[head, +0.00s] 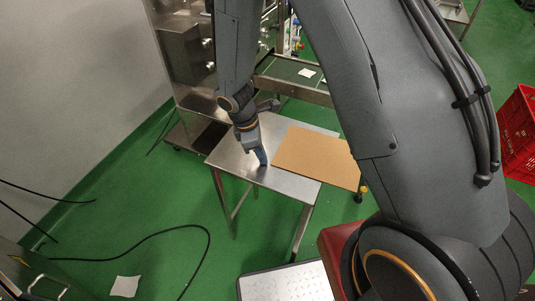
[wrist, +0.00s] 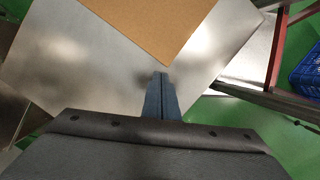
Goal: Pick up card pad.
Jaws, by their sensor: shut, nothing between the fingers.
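The card pad (head: 316,156) is a flat brown sheet lying on a small steel table (head: 232,160). It covers the table's right part, and its right end is partly hidden behind my arm. In the wrist view the card pad (wrist: 155,25) shows at the top, with one corner pointing down toward my fingers. My gripper (head: 262,160) points down over the bare steel just left of the pad. Its blue fingers (wrist: 162,78) are shut together with nothing between them. The fingertips appear close to the pad's corner but apart from it.
A steel machine (head: 185,45) stands behind the table, with a conveyor (head: 292,75) beside it bearing a white packet (head: 307,72). A red crate (head: 518,135) is at the right; a blue crate (wrist: 307,72) shows in the wrist view. Cables (head: 150,238) and a paper (head: 125,286) lie on the green floor.

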